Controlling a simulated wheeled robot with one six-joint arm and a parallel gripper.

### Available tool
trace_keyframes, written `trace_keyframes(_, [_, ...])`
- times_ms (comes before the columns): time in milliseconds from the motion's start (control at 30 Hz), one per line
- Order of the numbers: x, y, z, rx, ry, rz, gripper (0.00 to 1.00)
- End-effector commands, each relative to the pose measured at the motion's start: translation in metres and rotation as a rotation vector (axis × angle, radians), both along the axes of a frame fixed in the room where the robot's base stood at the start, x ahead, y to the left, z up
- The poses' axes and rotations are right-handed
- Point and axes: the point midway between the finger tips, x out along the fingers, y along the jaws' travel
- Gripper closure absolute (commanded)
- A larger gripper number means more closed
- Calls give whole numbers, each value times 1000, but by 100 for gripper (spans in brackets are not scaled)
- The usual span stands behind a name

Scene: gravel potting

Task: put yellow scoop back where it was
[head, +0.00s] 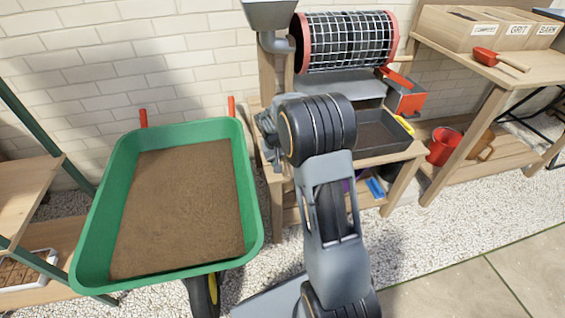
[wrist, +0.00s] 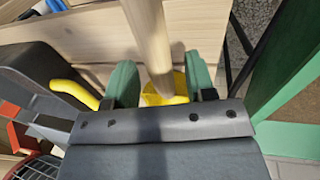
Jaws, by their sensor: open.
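In the wrist view, the yellow scoop (wrist: 180,84) shows a yellow part partly hidden by my gripper. A pale wooden handle (wrist: 150,35), apparently the scoop's, runs up between the fingers. My gripper (wrist: 160,78) has its two green-padded fingers apart, one on each side of the handle. I cannot tell whether either pad touches it. In the head view, my own arm hides this scoop and the fingertips.
A grey tray (head: 372,133) on the wooden bench has a yellow piece (head: 403,124) at its edge. Behind stands a mesh drum (head: 345,42). The green wheelbarrow (head: 90,225) of soil is left. A red scoop (head: 485,56) lies on the right-hand table.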

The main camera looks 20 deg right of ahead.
Motion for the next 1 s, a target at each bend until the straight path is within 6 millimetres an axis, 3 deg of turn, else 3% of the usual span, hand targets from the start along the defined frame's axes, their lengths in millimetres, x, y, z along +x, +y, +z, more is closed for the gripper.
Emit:
trace_keyframes(100, [0,5,30,0,-4,1,50])
trace_keyframes(400, [0,17,78,0,-2,1,50])
trace_keyframes(633, [0,21,95,0,-2,0,50])
trace_keyframes(1000, [-1,21,97,0,-1,0,50])
